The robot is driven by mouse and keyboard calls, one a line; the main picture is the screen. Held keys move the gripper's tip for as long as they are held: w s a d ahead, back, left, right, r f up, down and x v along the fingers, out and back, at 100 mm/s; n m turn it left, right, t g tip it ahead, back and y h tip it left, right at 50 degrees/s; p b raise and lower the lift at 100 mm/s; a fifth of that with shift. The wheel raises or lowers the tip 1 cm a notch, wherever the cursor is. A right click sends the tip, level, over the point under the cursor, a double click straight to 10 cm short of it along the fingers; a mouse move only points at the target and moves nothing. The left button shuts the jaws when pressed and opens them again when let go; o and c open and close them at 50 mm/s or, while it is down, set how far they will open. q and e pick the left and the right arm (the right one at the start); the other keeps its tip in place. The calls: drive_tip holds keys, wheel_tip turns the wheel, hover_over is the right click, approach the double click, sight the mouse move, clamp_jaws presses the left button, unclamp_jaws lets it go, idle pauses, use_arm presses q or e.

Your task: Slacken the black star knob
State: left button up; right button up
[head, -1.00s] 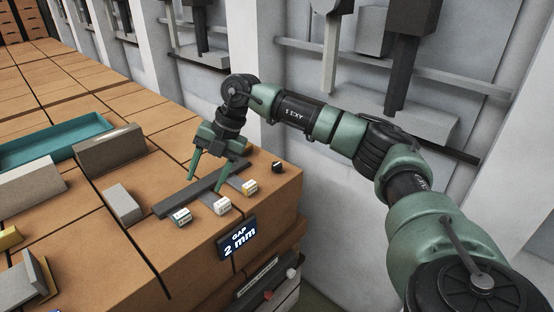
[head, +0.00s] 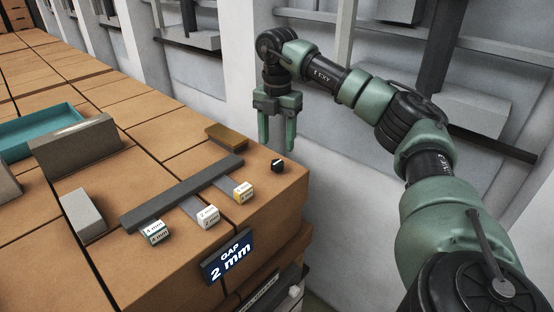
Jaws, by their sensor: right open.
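A small black knob (head: 277,166) with a light mark on top stands near the right edge of the brick-coloured top. It is too small to make out a star shape. My right gripper (head: 277,147) points straight down with its two green fingers apart and nothing between them. Its fingertips appear just above the knob in the picture, and I cannot tell how far behind or over it they are. A long dark grey bar (head: 180,193) lies left of the knob, with two grey strips running from it towards the front. My left gripper is not in view.
Small labelled blocks stand in front of the bar: one green-marked (head: 156,232), one white (head: 208,216), one yellow-marked (head: 243,191). A sign (head: 229,257) reads "GAP 2 mm". A brown block (head: 227,136), grey blocks (head: 83,214) and a teal tray (head: 40,133) lie around.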

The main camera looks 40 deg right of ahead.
sight(278, 162)
wheel_tip(278, 162, down, 5)
drive_tip(key=shift+s+p, duration=0.15)
drive_tip(key=shift+p, duration=0.5)
drive_tip(key=shift+f, duration=0.8)
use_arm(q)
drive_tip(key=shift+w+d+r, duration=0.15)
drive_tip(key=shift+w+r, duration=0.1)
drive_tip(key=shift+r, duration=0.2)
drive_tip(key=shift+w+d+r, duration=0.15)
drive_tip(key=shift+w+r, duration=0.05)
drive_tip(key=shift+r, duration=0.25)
use_arm(e)
clamp_jaws()
